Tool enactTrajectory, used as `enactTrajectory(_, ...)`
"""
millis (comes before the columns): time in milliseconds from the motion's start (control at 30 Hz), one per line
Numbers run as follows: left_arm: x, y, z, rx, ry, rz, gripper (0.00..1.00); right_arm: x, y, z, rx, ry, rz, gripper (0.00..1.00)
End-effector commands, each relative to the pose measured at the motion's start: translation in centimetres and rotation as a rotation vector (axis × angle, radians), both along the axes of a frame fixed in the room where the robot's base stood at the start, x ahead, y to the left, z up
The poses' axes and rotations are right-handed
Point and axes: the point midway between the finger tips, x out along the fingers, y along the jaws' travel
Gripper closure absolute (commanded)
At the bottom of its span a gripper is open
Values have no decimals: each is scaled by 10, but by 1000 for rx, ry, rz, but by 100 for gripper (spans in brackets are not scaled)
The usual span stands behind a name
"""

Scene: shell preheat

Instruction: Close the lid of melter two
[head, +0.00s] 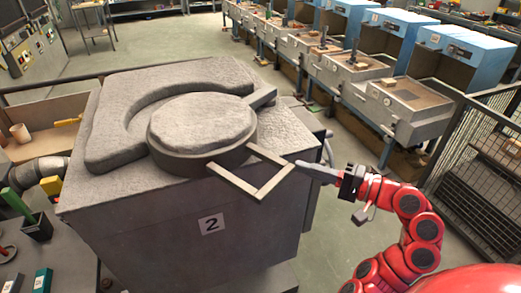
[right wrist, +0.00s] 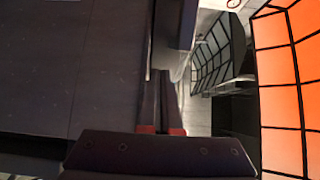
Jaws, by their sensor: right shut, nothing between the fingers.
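Melter two (head: 150,225) is a big grey box with a "2" label on its front. Its round grey lid (head: 200,122) lies flat on top, beside a raised curved collar (head: 120,110). No opening shows under the lid; I cannot tell if it is fully seated. A rectangular handle frame (head: 262,192) sticks out from the lid over the front right edge. My right gripper (head: 303,165) is shut and empty, its tips at the outer corner of the handle, seemingly touching it. In the right wrist view its fingers (right wrist: 160,95) point along a dark surface. My left gripper is not in view.
A row of blue and grey stations (head: 345,70) runs along the back right. A wire mesh cage (head: 480,150) stands at the right. A bench with a green-handled tool (head: 18,205) is at the left. Floor is free between melter and cage.

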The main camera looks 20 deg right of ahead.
Motion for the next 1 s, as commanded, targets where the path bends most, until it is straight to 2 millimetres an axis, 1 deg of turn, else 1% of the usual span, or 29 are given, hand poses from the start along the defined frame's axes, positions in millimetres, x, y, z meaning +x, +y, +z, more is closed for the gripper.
enactTrajectory(33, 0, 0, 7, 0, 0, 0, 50, 7, 9, 4, 4, -1, 6, 100)
enactTrajectory(200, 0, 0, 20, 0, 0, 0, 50, 34, 35, 5, 6, -1, 6, 100)
enactTrajectory(333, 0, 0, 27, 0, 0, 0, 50, 53, 53, 5, 5, -2, 3, 100)
enactTrajectory(400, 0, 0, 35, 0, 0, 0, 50, 62, 62, 5, 1, 2, 3, 100)
enactTrajectory(500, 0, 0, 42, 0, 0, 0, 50, 72, 70, 4, 0, 1, 0, 100)
enactTrajectory(700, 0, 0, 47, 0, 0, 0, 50, 81, 79, 1, -1, 1, -3, 100)
enactTrajectory(1000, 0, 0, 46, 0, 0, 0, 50, 82, 79, 0, 1, -1, -5, 100)
